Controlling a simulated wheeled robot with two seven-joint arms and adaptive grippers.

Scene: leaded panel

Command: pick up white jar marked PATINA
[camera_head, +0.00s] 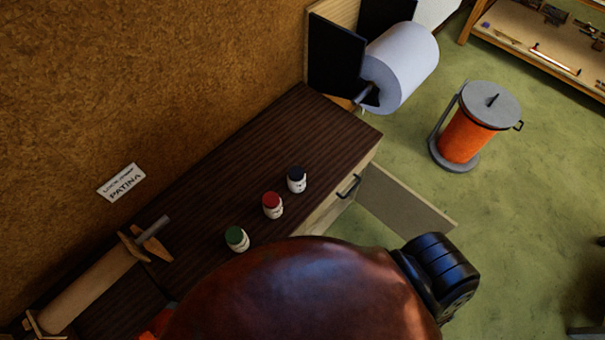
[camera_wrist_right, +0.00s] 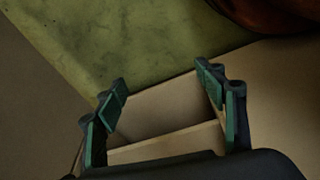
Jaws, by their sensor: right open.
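Three white jars stand upright on the dark wooden counter (camera_head: 220,190) in the head view: one with a green lid (camera_head: 237,239), one with a red lid (camera_head: 272,206) and one with a dark blue lid (camera_head: 297,180). Their labels are too small to read, so I cannot tell whether any is marked PATINA. A white card (camera_head: 122,183) on the brown wall reads PATINA under a smaller line. My right gripper (camera_wrist_right: 163,92) is open and empty in the right wrist view, above pale wooden boards. No jar shows there. My left gripper is not in view.
A pale door or panel (camera_head: 405,197) stands out from the cabinet under the counter, near a dark handle (camera_head: 348,186). A large white roll (camera_head: 405,65) is at the counter's far end. An orange bin (camera_head: 466,135) stands on the green floor. A brown paper roll (camera_head: 90,285) lies lower left.

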